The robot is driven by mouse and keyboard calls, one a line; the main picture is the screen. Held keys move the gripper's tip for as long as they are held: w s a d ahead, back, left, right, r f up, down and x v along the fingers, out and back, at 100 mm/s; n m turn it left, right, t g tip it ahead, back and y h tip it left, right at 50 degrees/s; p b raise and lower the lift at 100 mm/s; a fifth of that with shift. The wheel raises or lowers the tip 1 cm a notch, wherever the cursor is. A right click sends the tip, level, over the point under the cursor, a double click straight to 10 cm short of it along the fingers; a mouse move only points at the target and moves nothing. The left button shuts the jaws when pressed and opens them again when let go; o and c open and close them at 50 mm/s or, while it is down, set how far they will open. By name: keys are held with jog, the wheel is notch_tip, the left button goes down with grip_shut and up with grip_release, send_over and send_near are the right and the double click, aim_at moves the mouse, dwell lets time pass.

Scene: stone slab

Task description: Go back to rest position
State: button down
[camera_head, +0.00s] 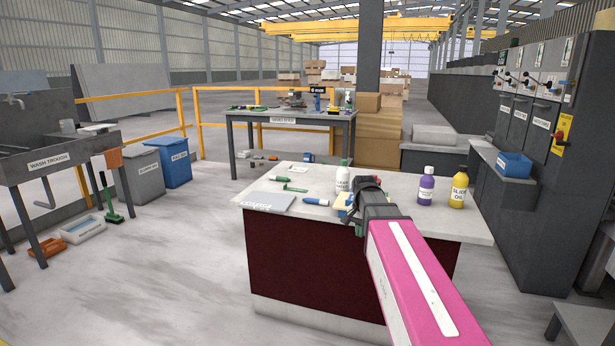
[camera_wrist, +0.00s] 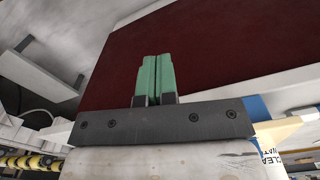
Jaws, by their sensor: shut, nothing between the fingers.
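My gripper (camera_head: 359,214) is over the near side of the stone-topped bench (camera_head: 290,222), at the end of my pink arm. In the wrist view its two green fingers (camera_wrist: 157,62) are shut against each other with nothing between them. The bench's dark red front panel (camera_wrist: 200,50) fills the view behind them. In the head view the fingertips are hard to make out, and the wrist hides part of the bench top.
A white bottle (camera_head: 344,178) and a yellow item (camera_head: 341,203) stand close to my gripper. A purple bottle (camera_head: 426,187) and a yellow oil bottle (camera_head: 458,190) stand to its right. A grey pad (camera_head: 268,201) and blue marker (camera_head: 316,201) lie left. Open floor (camera_head: 180,250) lies left.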

jog(key=s+f+n, duration=0.6)
jog(key=s+f, duration=1)
jog(key=f, duration=0.2)
jog(key=shift+f, duration=0.1)
dwell(0.5)
